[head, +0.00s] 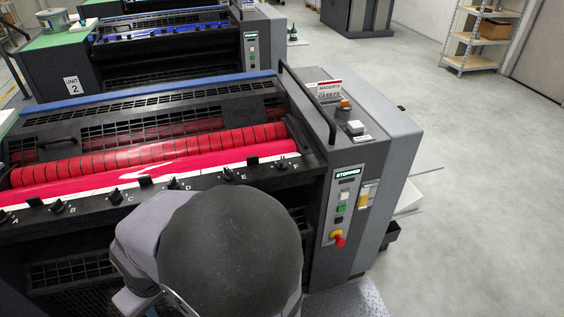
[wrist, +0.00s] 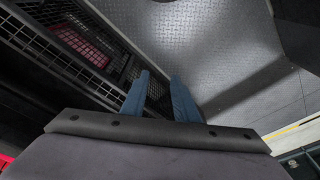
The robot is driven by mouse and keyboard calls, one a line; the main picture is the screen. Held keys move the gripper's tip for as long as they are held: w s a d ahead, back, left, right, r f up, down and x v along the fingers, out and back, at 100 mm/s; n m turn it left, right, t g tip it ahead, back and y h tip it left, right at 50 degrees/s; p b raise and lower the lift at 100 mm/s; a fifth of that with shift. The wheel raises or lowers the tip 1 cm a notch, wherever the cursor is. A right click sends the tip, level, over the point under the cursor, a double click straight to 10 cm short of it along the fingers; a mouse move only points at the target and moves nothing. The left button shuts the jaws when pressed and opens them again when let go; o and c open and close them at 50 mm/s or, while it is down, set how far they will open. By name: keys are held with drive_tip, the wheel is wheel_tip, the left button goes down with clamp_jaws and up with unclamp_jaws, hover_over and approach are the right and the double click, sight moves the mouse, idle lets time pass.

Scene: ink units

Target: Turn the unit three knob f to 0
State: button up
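Knob F (head: 283,163) is a small black knob at the right end of the lettered knob row on the near magenta ink unit (head: 320,160). The letter F is printed just right of it. Its exact setting is too small to read. My gripper (wrist: 160,82) shows two blue fingers apart with nothing between them in the wrist view. They point over a dark mesh guard and a metal tread plate. In the head view my arm's dark round link hides the gripper. Knob F does not show in the wrist view.
Knobs E (head: 229,174), D (head: 172,183) and C (head: 115,195) sit left of F along the same rail. A red roller (head: 150,152) lies behind them. A black handrail (head: 308,105) and a control panel (head: 345,205) reading STOPPED stand to the right.

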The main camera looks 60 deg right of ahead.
drive_tip(key=w+d+r+m+t+h+b, duration=0.25)
drive_tip(key=w+d+m+t, duration=0.2)
drive_tip(key=d, duration=0.65)
drive_tip(key=w+d+r+m+t+h+b, duration=0.2)
drive_tip(key=w+d+m+t+h, duration=0.15)
drive_tip(key=w+d, duration=0.45)
drive_tip(key=s+d+r+m+g+h+b, duration=0.1)
drive_tip(key=s+d+r+m+h+b, duration=0.2)
drive_tip(key=d, duration=0.5)
drive_tip(key=s+d+r+m+h+b, duration=0.1)
drive_tip(key=s+d+r+h, duration=0.35)
drive_tip(key=d, duration=0.35)
drive_tip(key=g+h+b, duration=0.3)
drive_tip(key=b, duration=0.5)
approach(281, 164)
drive_tip(key=w+x, duration=0.1)
drive_tip(key=x, duration=0.4)
drive_tip(key=shift+s+a+m+h, duration=0.15)
drive_tip(key=shift+s+m+h, duration=0.15)
drive_tip(key=shift+s, duration=0.3)
drive_tip(key=shift+p+x, duration=0.5)
drive_tip(key=shift+x, duration=3.2)
drive_tip(key=shift+w+f, duration=0.1)
